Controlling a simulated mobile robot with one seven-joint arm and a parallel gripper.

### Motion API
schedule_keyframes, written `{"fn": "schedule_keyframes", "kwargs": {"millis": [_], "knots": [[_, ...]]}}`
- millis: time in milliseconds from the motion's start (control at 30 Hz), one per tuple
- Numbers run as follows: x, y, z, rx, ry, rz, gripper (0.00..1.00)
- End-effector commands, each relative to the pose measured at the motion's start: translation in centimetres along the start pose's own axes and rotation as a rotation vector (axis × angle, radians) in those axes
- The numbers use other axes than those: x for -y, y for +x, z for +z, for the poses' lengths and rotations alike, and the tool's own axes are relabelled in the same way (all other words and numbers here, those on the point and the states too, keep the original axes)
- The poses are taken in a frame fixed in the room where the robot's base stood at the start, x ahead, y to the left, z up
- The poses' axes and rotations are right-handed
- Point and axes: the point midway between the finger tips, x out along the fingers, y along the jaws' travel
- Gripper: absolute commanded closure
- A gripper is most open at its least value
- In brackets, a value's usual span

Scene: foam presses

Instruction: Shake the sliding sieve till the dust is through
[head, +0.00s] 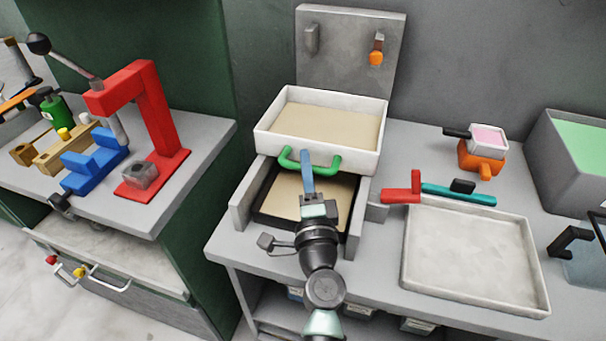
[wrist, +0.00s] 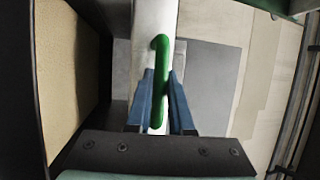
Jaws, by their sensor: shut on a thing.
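The sliding sieve (head: 268,140) is a white square-rimmed box with a tan bottom, on grey rails at the middle of the bench. Its green handle (head: 330,167) sticks out at the front. A black-rimmed tray (head: 266,205) with a tan floor lies below it between the rails. My gripper (head: 308,170) reaches up from the front and is shut on the green handle. In the wrist view the blue fingers (wrist: 162,100) stand on either side of the green handle (wrist: 159,60), against the white wall. I cannot tell whether dust remains in the sieve.
A grey back plate (head: 345,60) with an orange knob stands behind the sieve. At right are a white shallow tray (head: 470,260), a teal bar (head: 458,194), an orange block (head: 482,158) and a grey bin (head: 570,165). A red press (head: 150,120) stands on the left bench.

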Motion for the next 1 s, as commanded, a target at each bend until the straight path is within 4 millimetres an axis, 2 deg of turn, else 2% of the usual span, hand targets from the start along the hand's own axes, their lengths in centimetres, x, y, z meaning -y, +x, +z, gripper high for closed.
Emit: {"fn": "schedule_keyframes", "kwargs": {"millis": [167,200,333,367,633,767,867,1000], "knots": [[0.3,0.1,-0.2,-0.005,-0.001,-0.005,1.0],[0.3,0.1,-0.2,-0.005,-0.001,-0.005,0.77],[0.3,0.1,-0.2,-0.005,-0.001,-0.005,0.53],[0.3,0.1,-0.2,-0.004,-0.001,-0.005,0.5],[0.2,0.0,-0.1,-0.003,-0.001,-0.004,0.5],[0.1,-0.6,-0.1,-0.003,-0.001,-0.002,0.5],[0.1,-1.9,-0.1,-0.003,-0.002,-0.002,0.5],[-0.1,-4.5,-0.1,-0.004,-0.002,0.0,0.5]]}}
